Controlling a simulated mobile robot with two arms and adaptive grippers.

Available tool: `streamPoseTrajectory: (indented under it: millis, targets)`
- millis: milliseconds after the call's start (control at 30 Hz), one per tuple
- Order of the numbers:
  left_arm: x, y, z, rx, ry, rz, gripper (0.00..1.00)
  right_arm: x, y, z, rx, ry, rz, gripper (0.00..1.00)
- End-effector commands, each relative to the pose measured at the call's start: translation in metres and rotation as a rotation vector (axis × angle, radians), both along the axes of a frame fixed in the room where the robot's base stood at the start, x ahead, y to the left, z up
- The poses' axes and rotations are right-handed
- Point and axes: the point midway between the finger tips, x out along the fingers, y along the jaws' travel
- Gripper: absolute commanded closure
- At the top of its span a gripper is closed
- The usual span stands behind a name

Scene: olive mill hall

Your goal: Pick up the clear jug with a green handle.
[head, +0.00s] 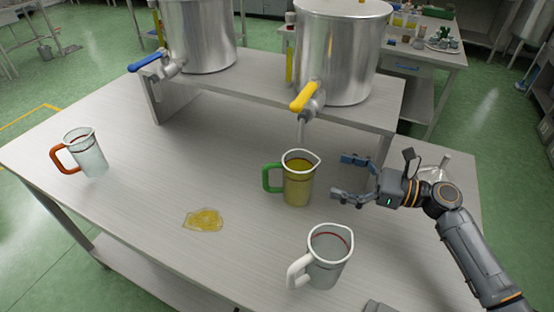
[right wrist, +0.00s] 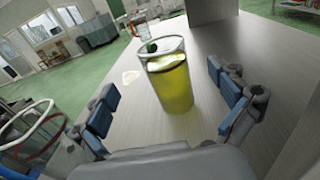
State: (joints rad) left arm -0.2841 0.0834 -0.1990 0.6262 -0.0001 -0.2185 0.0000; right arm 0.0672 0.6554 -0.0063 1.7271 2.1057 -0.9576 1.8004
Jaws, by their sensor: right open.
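The clear jug with a green handle (head: 298,182) stands upright on the table below the yellow-handled tap, with yellow-green oil in it. Its green handle (head: 271,178) points left, away from my right gripper. My right gripper (head: 346,177) is open and empty just right of the jug, its fingers pointing at it. In the right wrist view the jug (right wrist: 170,85) stands ahead between the two open fingers (right wrist: 168,112), apart from both. The handle is mostly hidden behind the jug there. My left gripper is not in view.
A white-handled jug (head: 328,258) stands in front, and an orange-handled jug (head: 88,155) at the left. An oil puddle (head: 204,220) lies left of the green-handled jug. Two steel tanks (head: 340,55) stand on a raised shelf (head: 260,78) behind.

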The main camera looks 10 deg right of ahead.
Motion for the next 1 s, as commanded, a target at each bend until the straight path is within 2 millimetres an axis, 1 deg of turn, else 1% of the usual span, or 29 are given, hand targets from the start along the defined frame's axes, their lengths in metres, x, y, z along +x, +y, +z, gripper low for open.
streamPoseTrajectory:
  millis: [167,300,400,467,567,667,800,900,1000]
  targets:
    - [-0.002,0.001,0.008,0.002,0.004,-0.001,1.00,0.011,0.020,0.003,0.003,-0.001,0.002,0.02]
    - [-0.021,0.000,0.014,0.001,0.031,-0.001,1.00,0.024,0.041,0.003,0.001,-0.002,0.002,0.02]
    - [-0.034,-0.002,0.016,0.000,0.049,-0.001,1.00,0.031,0.052,0.001,0.001,0.000,0.001,0.02]
    - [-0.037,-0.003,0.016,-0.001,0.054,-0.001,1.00,0.033,0.056,0.001,0.000,-0.001,0.000,0.02]
    - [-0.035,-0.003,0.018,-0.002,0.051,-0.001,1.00,0.036,0.060,0.000,0.001,-0.001,0.000,0.02]
    - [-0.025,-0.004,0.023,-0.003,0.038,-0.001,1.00,0.044,0.070,0.001,0.002,-0.001,0.000,0.02]
    - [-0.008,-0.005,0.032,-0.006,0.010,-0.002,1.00,0.058,0.087,-0.002,0.001,0.000,0.001,0.02]
    - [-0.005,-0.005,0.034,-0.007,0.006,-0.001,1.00,0.063,0.096,-0.003,0.000,-0.001,0.000,0.02]
    - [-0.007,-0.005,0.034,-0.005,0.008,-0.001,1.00,0.065,0.100,-0.004,0.000,-0.001,0.001,0.02]
